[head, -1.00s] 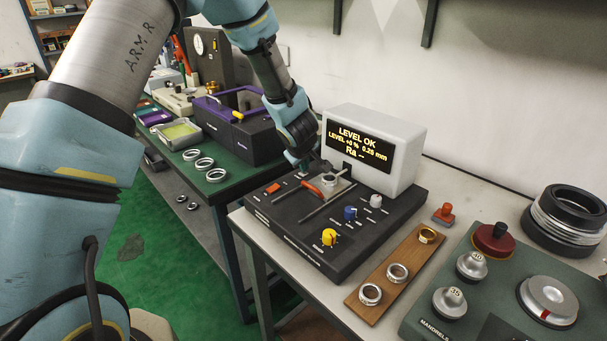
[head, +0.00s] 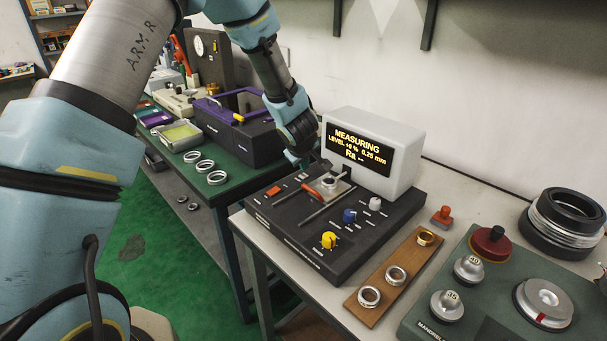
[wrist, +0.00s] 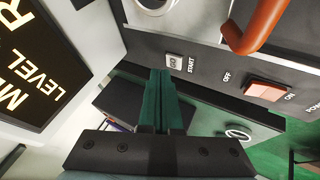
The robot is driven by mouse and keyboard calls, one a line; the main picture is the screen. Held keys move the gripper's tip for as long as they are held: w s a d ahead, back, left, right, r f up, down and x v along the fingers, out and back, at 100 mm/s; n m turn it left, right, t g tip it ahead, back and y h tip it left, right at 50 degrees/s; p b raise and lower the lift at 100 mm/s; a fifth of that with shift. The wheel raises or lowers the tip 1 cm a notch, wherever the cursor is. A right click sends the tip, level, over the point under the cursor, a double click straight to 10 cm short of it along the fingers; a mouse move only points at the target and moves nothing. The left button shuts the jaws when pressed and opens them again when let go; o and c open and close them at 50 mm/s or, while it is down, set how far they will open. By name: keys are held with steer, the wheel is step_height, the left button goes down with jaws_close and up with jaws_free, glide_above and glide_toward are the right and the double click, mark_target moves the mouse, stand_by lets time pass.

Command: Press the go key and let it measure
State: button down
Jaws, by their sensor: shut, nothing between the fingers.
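The roughness tester (head: 345,235) is a dark base with a white display box (head: 372,120) at its back. The display reads "MEASURING", "LEVEL +0 %", "0.25 mm" and "Ra --". The go key (wrist: 174,61) is a small pale key marked "START" in the wrist view. My gripper (wrist: 159,72) is shut and empty, its green fingertips just beside the key in that view; I cannot tell whether they touch it. In the head view my gripper (head: 305,160) is at the base's back left corner. A metal ring (head: 329,182) sits on the tester's stage.
An orange-red lever (wrist: 262,25) and a red power switch (wrist: 267,91) lie near my fingertips. Yellow (head: 329,240), blue and white knobs stand on the base. A wooden strip (head: 382,300) with rings and a mandrel block (head: 480,290) are to the right.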

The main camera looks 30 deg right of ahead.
mark_target(304, 177)
step_height(304, 177, up, 5)
steer(key=p, duration=0.5)
steer(key=shift+r, duration=0.1)
stand_by(0.7)
